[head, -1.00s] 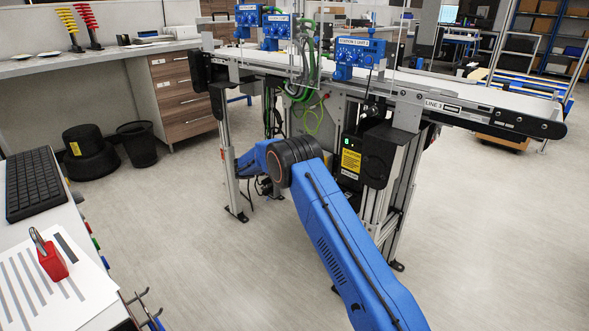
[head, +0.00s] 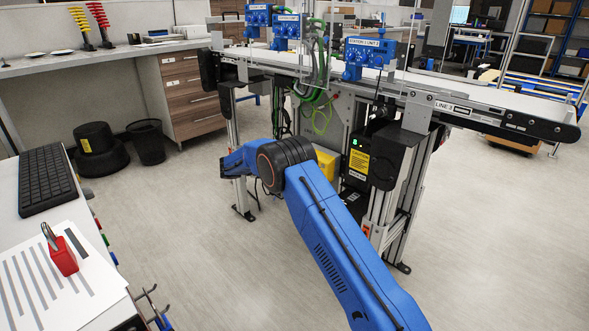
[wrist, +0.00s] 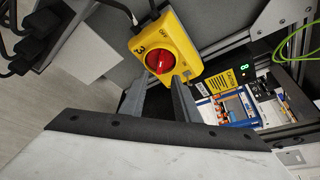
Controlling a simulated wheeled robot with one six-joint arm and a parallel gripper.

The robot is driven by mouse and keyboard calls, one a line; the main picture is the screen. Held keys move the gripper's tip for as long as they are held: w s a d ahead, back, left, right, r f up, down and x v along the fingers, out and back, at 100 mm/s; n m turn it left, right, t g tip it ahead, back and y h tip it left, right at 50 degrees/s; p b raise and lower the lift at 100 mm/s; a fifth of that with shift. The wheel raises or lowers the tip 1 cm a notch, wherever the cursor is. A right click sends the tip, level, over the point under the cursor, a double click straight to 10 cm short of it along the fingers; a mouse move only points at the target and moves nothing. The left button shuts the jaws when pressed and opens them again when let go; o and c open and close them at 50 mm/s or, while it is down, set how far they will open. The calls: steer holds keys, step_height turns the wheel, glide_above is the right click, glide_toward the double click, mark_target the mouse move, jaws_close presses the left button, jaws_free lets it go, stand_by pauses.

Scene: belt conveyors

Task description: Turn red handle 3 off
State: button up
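Red handle 3 (wrist: 160,57) is a round red knob on a yellow switch box (wrist: 176,36) marked "3", at the top centre of the wrist view. The box appears tilted there. My gripper (wrist: 157,90) is open, with its two dark fingers apart just below the knob in the picture. Nothing shows between the fingers, and I cannot tell whether they touch the box. In the head view a yellow box (head: 327,163) shows partly behind the black joint of my arm; its knob and my gripper are hidden there.
The conveyor (head: 463,105) labelled "LINE 3" stands above on metal legs. A black unit (head: 370,153) with a yellow caution label is right of the yellow box. Dark cables and plugs (wrist: 40,30) are at the wrist view's upper left. Open floor lies around the conveyor legs.

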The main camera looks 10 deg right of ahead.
steer(key=v, duration=0.8)
steer(key=s+d+r+m+g+y, duration=0.4)
steer(key=s+d+r+m, duration=0.7)
steer(key=s+d+r, duration=0.75)
steer(key=s+d+r+m+y, duration=0.2)
steer(key=s, duration=0.5)
steer(key=s+d+r+m+t+y, duration=0.1)
steer(key=s+d+m, duration=0.15)
steer(key=s, duration=0.45)
steer(key=s+d+r+m+y, duration=0.1)
steer(key=s+r+m+y, duration=0.15)
steer(key=s, duration=0.45)
steer(key=s+f+m+t+y, duration=0.1)
steer(key=s+f+m, duration=0.3)
steer(key=s, duration=1)
steer(key=s+f+m+t+y, duration=0.2)
steer(key=s+m, duration=0.7)
steer(key=s, duration=0.6)
steer(key=shift+s+a+f+m+y, duration=0.15)
steer(key=shift+a+f+m+y, duration=0.25)
steer(key=shift+f+y, duration=0.5)
